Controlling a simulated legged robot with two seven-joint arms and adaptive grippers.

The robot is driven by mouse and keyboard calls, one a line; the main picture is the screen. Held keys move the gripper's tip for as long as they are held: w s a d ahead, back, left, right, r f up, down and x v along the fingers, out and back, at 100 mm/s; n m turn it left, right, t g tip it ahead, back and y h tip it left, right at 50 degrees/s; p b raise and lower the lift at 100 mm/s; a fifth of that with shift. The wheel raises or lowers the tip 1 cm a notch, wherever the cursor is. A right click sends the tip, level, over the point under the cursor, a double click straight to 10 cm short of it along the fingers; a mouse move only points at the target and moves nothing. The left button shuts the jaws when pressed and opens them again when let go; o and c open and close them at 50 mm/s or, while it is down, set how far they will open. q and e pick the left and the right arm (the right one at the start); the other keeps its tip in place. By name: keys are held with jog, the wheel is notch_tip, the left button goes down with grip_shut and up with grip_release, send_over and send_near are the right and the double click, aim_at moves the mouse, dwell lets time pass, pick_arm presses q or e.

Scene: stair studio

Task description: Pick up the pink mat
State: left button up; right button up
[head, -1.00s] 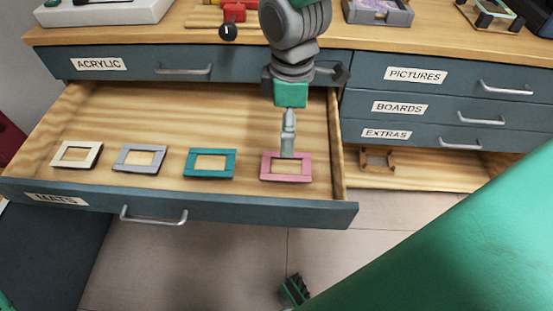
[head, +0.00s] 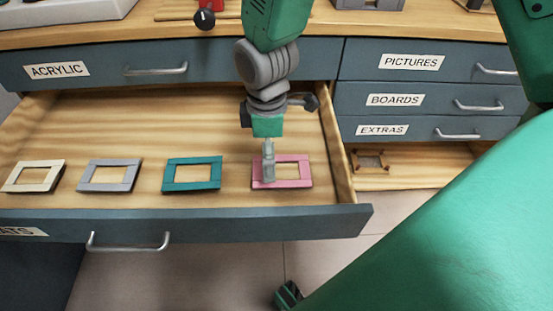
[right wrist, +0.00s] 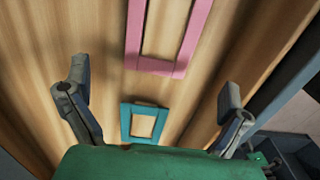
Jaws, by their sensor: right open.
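The pink mat (head: 290,183) is a flat rectangular frame lying at the right end of the open drawer (head: 110,205). In the head view my right gripper (head: 268,178) points down over the mat's left side, its fingers seen nearly edge-on. I cannot tell the gap between the fingertips and the mat. In the right wrist view the gripper (right wrist: 154,83) is wide open with nothing between its fingers. There the pink mat (right wrist: 155,66) lies at the top, partly cut off by the frame edge. My left gripper is not in view.
A teal mat (head: 192,186), a grey mat (head: 109,188) and a cream mat (head: 33,189) lie in a row to the left. The drawer's right wall (head: 336,150) is close to the pink mat. A small brown frame (head: 370,161) sits in the open extras drawer.

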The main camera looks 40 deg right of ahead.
aim_at(276, 170)
jog(key=shift+d+f, duration=0.3)
jog(key=f+b, duration=0.1)
jog(key=d+f+b, duration=0.1)
jog(key=f, duration=0.1)
jog(key=shift+s, duration=0.2)
jog(key=shift+a+f+b, duration=0.15)
jog(key=shift+f+b, duration=0.15)
jog(key=shift+f, duration=0.25)
jog(key=shift+a+f+b, duration=0.15)
jog(key=shift+f+b, duration=0.1)
jog(key=shift+f, duration=0.3)
jog(key=shift+a, duration=0.25)
jog(key=shift+a+r, duration=0.15)
jog(key=shift+d+f, duration=0.2)
jog(key=shift+d, duration=0.3)
jog(key=shift+f+p, duration=0.1)
jog(key=shift+p, duration=0.2)
jog(key=shift+a, duration=0.35)
jog(key=shift+d, duration=0.15)
jog(key=c, duration=0.9)
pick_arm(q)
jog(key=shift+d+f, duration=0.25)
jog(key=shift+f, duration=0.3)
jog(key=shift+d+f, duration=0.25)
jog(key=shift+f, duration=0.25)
pick_arm(e)
jog(key=shift+d, duration=0.15)
jog(key=shift+c, duration=0.4)
